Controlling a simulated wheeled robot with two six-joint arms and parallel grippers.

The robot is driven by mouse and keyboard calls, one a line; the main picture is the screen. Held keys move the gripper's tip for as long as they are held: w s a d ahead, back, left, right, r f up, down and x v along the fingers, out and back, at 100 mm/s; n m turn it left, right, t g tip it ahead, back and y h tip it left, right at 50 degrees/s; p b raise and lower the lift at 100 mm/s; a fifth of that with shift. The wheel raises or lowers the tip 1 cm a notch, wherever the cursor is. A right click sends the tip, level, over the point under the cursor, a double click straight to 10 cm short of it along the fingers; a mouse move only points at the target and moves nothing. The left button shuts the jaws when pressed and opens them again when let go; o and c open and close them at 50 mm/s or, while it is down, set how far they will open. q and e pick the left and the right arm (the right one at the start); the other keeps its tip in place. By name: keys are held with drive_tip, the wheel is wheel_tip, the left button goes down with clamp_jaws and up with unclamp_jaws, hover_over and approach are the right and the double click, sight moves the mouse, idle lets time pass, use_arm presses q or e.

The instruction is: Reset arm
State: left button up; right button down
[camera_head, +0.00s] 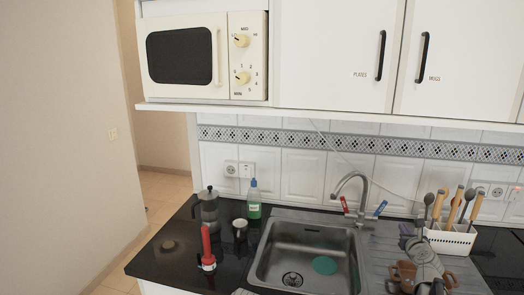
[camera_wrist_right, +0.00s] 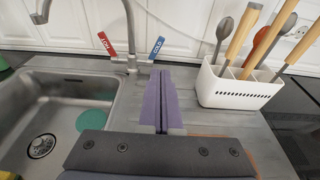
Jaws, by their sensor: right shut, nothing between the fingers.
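My right gripper (camera_head: 407,232) is above the worktop at the right, between the sink and the utensil holder. In the right wrist view its two purple fingers (camera_wrist_right: 161,98) are pressed together with nothing between them. My left gripper is not in view.
The steel sink (camera_head: 308,255) with its tap (camera_head: 352,185) lies left of my right gripper. A white utensil holder (camera_head: 451,238) stands close to its right, and brown items (camera_head: 403,270) lie below it. A moka pot (camera_head: 209,212), cup (camera_head: 240,229), green bottle (camera_head: 254,203) and red object (camera_head: 207,248) stand left. Cabinets (camera_head: 340,55) hang above.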

drive_tip(key=s+a+f+n+g+y, duration=0.2)
drive_tip(key=a+f+n, duration=0.1)
drive_tip(key=a+n, duration=0.4)
drive_tip(key=s+a+f+n+g+y, duration=0.2)
drive_tip(key=a+n, duration=0.5)
drive_tip(key=a, duration=0.7)
drive_tip(key=s+a+f+n+g+y, duration=0.3)
drive_tip(key=a+f+n, duration=0.3)
drive_tip(key=a, duration=0.5)
drive_tip(key=shift+s+f+n, duration=0.15)
drive_tip(key=shift+s+n, duration=0.1)
drive_tip(key=shift+n, duration=0.45)
drive_tip(key=s+a+f+n+g+h, duration=0.2)
drive_tip(key=s+a+f+n+g, duration=0.1)
drive_tip(key=s+n, duration=0.7)
drive_tip(key=s+a+f+n+g+h, duration=0.2)
drive_tip(key=s+a+n+g, duration=0.3)
drive_tip(key=s+n, duration=0.6)
drive_tip(key=s+a+f, duration=0.1)
drive_tip(key=s+a, duration=0.1)
drive_tip(key=s, duration=0.1)
drive_tip(key=shift+a+g+h, duration=0.15)
drive_tip(key=shift+g+h, duration=0.15)
drive_tip(key=shift+h, duration=0.1)
